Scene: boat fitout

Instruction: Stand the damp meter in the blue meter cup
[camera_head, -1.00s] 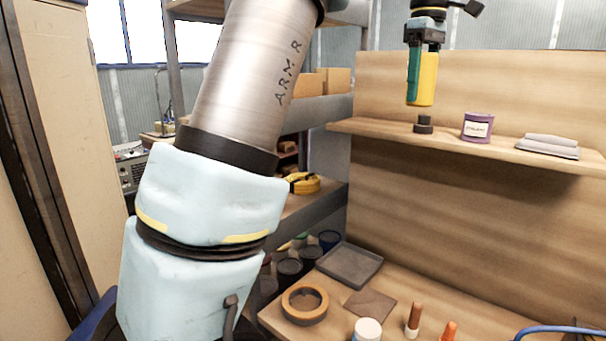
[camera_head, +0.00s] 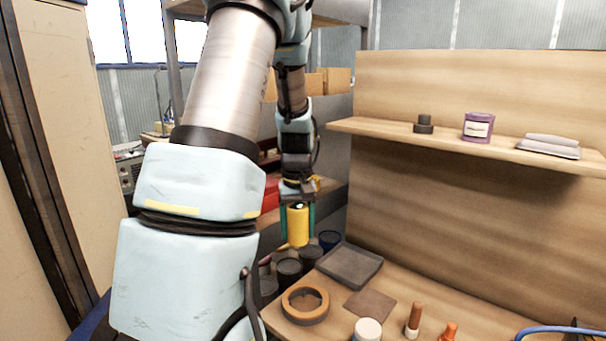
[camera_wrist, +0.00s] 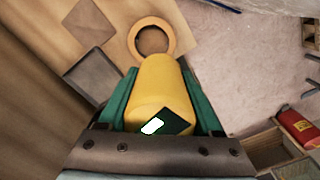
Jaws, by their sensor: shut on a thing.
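The yellow damp meter (camera_head: 298,228) is upright between the green fingers of my gripper (camera_head: 298,222). My gripper is shut on it. In the wrist view the meter (camera_wrist: 158,88) shows a dark patch and a bright white spot near its end, between the fingers (camera_wrist: 160,98). A dark blue cup (camera_head: 329,241), which looks like the meter cup, stands to the right of and lower than the meter in the head view. The meter is outside it. I cannot make out the blue cup in the wrist view.
Several dark cups (camera_head: 289,268) stand close below the meter. On the bench are a grey tray (camera_head: 350,266), a brown ring (camera_head: 305,303), a brown square (camera_head: 369,303) and a white-topped jar (camera_head: 367,329). The upper shelf holds a purple tin (camera_head: 478,126) and a dark knob (camera_head: 423,124).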

